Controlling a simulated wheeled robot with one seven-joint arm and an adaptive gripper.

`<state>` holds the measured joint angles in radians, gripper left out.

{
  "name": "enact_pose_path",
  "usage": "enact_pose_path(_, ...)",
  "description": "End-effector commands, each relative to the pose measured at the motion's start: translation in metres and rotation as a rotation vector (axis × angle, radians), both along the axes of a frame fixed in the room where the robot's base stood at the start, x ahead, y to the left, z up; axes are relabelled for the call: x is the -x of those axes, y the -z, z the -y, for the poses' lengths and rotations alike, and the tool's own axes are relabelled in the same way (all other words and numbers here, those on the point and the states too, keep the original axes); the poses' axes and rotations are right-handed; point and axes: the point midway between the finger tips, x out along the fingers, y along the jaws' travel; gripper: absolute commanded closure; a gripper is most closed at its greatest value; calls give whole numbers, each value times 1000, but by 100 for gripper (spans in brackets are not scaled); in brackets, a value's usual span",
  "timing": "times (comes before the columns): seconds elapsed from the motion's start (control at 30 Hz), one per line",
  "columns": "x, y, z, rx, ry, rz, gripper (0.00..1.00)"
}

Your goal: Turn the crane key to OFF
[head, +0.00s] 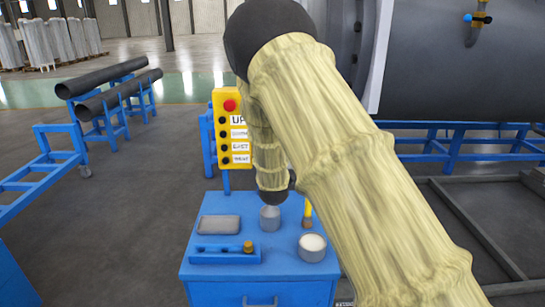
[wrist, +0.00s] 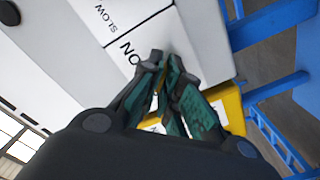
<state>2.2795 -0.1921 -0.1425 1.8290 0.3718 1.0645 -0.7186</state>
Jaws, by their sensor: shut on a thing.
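In the wrist view my gripper (wrist: 167,68) has its dark green fingers closed together at the white label panel (wrist: 150,25). A thin yellowish-brown piece, apparently the crane key (wrist: 162,77), shows between the fingers; most of it is hidden. The words SLOW and ON are printed on the panel, with ON right beside the fingertips. In the head view the yellow control box (head: 219,103) has a red button and a column of labelled dark buttons. My arm covers its right side, and neither the key nor my fingers can be seen there.
Dark pipes (head: 100,75) rest on blue stands at left. A large grey shell (head: 450,60) stands at right. Open floor lies at left.

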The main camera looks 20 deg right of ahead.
Motion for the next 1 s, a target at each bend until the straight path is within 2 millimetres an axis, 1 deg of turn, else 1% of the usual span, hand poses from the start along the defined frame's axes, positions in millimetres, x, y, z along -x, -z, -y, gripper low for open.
enact_pose_path(0.03,1,2,1,4,1,-5,100)
enact_pose_path(0.43,1,3,1,7,1,-7,100)
enact_pose_path(0.47,1,3,1,7,1,-7,89)
enact_pose_path(0.5,1,3,1,7,1,-7,82)
enact_pose_path(0.53,1,2,1,7,1,-7,76)
enact_pose_path(0.57,1,2,0,8,1,-6,73)
enact_pose_path(0.87,1,1,-1,7,0,-4,73)
enact_pose_path(1.0,8,1,-3,8,-1,-5,73)
